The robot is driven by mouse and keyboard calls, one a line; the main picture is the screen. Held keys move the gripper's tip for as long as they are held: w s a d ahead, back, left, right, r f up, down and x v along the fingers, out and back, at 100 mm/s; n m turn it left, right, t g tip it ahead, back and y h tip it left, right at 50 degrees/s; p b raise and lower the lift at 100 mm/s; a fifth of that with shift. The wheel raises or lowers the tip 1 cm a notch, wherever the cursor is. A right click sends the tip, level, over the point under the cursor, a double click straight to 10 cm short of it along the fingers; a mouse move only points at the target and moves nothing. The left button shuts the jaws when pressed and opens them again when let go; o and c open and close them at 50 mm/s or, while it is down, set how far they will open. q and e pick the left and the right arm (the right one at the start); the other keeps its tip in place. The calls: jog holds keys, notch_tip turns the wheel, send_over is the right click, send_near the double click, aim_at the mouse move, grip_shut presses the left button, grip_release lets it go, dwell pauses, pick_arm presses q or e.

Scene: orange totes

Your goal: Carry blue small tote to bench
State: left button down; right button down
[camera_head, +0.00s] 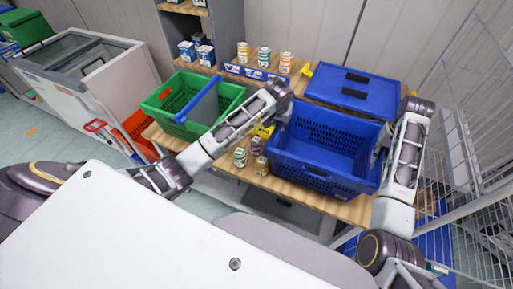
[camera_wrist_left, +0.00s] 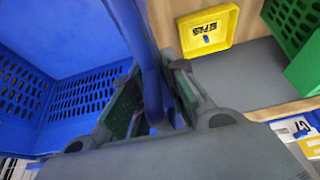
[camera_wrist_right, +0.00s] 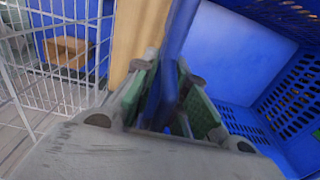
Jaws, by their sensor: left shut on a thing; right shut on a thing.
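The blue small tote (camera_head: 325,146) is an open, empty basket with slotted walls, in the right half of the head view at the wooden bench (camera_head: 345,208). My left gripper (camera_head: 278,110) is at its left rim, and my right gripper (camera_head: 383,140) is at its right rim. In the left wrist view the left fingers (camera_wrist_left: 158,95) are shut on the tote's rim (camera_wrist_left: 135,30). In the right wrist view the right fingers (camera_wrist_right: 165,95) are shut on the opposite rim (camera_wrist_right: 180,25). I cannot tell whether the tote's base touches the bench.
A green tote (camera_head: 190,97) stands left of the blue tote. Two cans (camera_head: 240,157) stand in front, close to the tote's left side. A blue lidded box (camera_head: 352,88) and several cans (camera_head: 264,57) are behind. A wire cage (camera_head: 470,130) is close on the right.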

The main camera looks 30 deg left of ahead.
pick_arm(q)
jog(key=shift+f+b, duration=0.45)
jog(key=shift+f, duration=0.05)
pick_arm(e)
jog(key=shift+f, duration=0.45)
pick_arm(q)
jog(key=c, duration=1.4)
grip_release()
jog(key=shift+c, duration=0.2)
pick_arm(e)
jog(key=c, duration=1.4)
grip_release()
jog(key=shift+c, duration=0.2)
pick_arm(q)
jog(key=o, duration=0.8)
jog(key=shift+r, duration=0.1)
jog(key=shift+v, duration=5.95)
jog(key=shift+s, duration=0.1)
pick_arm(e)
jog(key=o, duration=0.8)
